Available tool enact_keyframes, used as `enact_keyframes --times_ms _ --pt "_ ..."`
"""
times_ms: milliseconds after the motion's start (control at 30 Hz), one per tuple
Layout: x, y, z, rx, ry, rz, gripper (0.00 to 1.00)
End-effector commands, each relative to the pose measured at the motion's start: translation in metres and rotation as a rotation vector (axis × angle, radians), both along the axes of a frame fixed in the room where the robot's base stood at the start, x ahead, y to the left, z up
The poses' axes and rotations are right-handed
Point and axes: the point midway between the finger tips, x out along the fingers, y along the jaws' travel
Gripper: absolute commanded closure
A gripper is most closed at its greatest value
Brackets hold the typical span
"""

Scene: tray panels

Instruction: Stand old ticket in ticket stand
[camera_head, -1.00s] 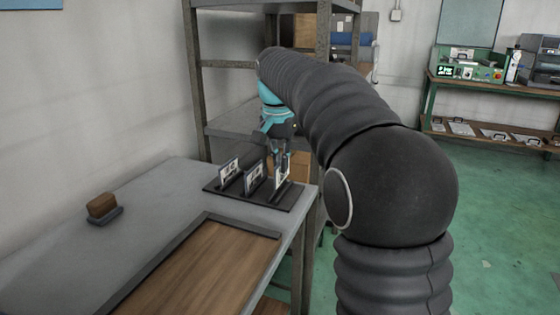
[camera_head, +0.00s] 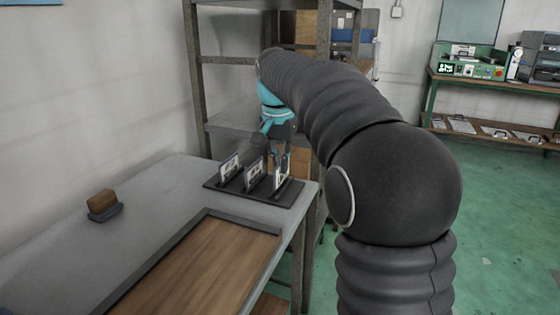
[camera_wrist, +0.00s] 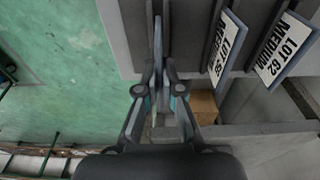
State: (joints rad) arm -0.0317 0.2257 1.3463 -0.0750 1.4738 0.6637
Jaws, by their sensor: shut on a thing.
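The ticket stand (camera_head: 290,197) is a dark, flat base near the far right end of the grey table. Two white tickets stand in it, one at its left (camera_head: 231,165) and one in the middle (camera_head: 254,173). In the wrist view they read LOT 62 (camera_wrist: 286,50) and what looks like LOT 35 (camera_wrist: 227,47). My gripper (camera_head: 282,158) is shut on a third ticket (camera_head: 281,178) at the stand's right end. In the wrist view the held ticket (camera_wrist: 158,42) is edge-on between the fingers, roughly parallel to the others. Whether its bottom is seated is unclear.
A wooden board with a dark rim (camera_head: 262,233) lies on the table front. A brown block on a dark base (camera_head: 103,205) stands at left. A metal shelf (camera_head: 230,133) rises behind the table. The table's right edge is close to the stand, with green floor beyond.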

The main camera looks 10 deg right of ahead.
Motion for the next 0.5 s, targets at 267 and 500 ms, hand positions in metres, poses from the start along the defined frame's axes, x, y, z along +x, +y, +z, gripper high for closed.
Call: enact_keyframes --times_ms 267,500 --pt "0.0 0.0 -0.01 0.0 0.0 0.0 1.0" --pt "0.0 0.0 -0.013 0.0 0.0 0.0 1.0"
